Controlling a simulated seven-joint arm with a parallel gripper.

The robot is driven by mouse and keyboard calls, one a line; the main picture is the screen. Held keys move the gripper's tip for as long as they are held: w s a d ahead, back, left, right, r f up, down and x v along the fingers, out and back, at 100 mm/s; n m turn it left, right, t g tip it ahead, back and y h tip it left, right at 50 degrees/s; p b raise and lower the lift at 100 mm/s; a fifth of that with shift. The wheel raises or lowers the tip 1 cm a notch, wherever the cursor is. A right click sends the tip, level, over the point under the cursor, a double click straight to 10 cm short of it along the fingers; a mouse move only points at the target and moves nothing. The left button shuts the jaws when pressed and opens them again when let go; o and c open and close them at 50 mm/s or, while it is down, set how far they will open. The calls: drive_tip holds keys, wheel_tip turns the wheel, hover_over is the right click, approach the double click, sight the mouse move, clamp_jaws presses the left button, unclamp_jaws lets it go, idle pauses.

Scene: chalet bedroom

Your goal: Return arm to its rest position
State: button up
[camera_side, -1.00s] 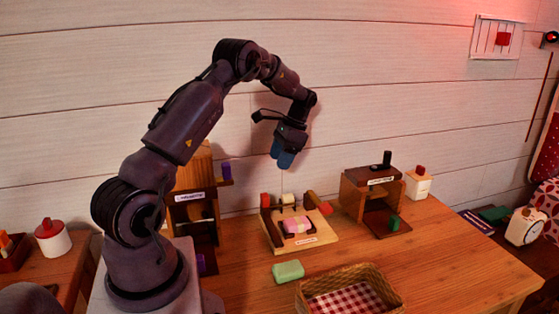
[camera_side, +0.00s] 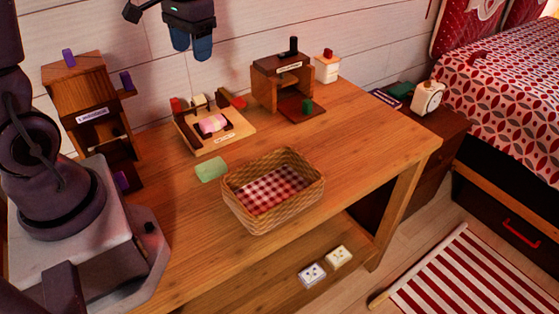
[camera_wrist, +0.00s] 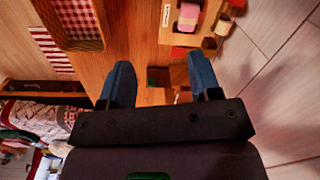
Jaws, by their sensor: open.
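My gripper (camera_side: 192,50) hangs above the back of the wooden table, fingers pointing down, with the two blue fingers apart and nothing between them. In the wrist view my gripper (camera_wrist: 160,78) also shows open and empty, clear of the things below. In the side view, my arm's base stands at the left and most of the upper arm is cut off by the top edge. Below the gripper is a wooden stand (camera_side: 235,132) holding a pink block (camera_side: 212,123). It touches nothing there.
A wicker basket (camera_side: 275,214) with checked lining and a green block (camera_side: 210,169) sit on the table (camera_side: 345,165). A tall wooden shelf (camera_side: 85,85) is near my base. A brown open box (camera_side: 262,92) and a red-topped white jar (camera_side: 327,70) stand behind right.

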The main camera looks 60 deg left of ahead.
drive_tip(key=s+d+r+m+t, duration=0.1)
drive_tip(key=s+d+r+t, duration=0.2)
drive_tip(key=s+d, duration=0.2)
drive_tip(key=s+d+r+m+t, duration=0.2)
drive_tip(key=s+d+r+t, duration=0.1)
drive_tip(key=d, duration=0.7)
drive_tip(key=shift+s+d+r+h, duration=0.25)
drive_tip(key=shift+s+r, duration=0.55)
drive_tip(key=shift+s, duration=0.4)
